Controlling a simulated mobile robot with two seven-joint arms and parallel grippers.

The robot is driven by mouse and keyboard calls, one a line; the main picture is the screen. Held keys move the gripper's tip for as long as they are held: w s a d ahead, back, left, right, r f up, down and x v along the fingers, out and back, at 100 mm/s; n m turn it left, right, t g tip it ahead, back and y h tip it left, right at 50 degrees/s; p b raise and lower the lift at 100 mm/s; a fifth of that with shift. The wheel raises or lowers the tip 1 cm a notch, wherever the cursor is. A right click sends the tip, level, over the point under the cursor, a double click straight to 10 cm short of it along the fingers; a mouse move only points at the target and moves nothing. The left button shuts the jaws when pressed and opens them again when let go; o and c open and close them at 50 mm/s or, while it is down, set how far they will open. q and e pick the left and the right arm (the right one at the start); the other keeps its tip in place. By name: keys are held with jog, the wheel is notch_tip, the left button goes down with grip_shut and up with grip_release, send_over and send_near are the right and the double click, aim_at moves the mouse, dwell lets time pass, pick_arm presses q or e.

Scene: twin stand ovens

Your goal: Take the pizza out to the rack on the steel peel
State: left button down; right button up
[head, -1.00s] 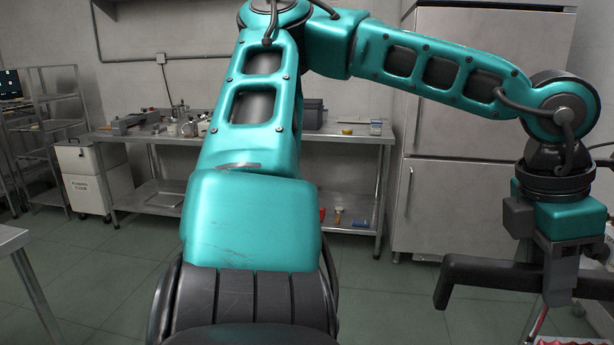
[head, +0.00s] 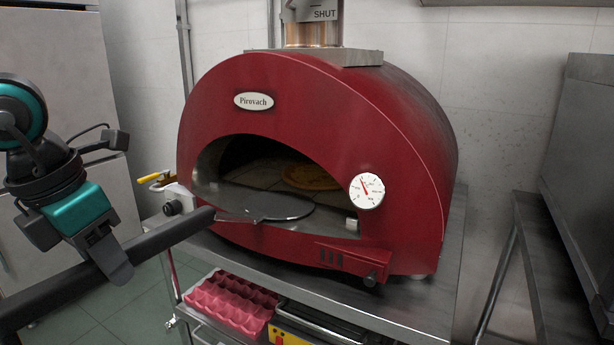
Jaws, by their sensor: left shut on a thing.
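The pizza (head: 312,178) lies on the oven floor, right of centre, deep inside the red domed oven (head: 300,110). The steel peel (head: 268,208) has its round flat head in the oven mouth, in front of the pizza and apart from it. Nothing lies on the head. Its dark handle (head: 160,238) runs out to the lower left. My left gripper (head: 108,262) is shut on this handle, left of the oven. My right gripper is out of view. I cannot make out the rack here.
The oven stands on a steel table (head: 350,300); a dial (head: 366,191) sits right of its mouth. Below are a pink egg-tray-like object (head: 232,305) and a yellow-black case (head: 300,330). A steel unit (head: 585,180) stands close on the right.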

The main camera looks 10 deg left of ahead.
pick_arm(q)
jog(key=shift+w+b, duration=0.15)
jog(key=shift+b, duration=0.2)
dwell(0.5)
jog(key=shift+w+d+f, duration=0.1)
jog(key=shift+w, duration=0.1)
dwell(0.5)
jog(key=shift+w+d+b, duration=0.15)
jog(key=shift+w+b, duration=0.1)
jog(key=shift+b, duration=0.05)
jog(key=shift+w+f, duration=0.1)
jog(key=shift+w, duration=0.1)
jog(key=shift+w+d+b, duration=0.2)
jog(key=shift+w+b, duration=0.1)
dwell(0.3)
dwell(0.3)
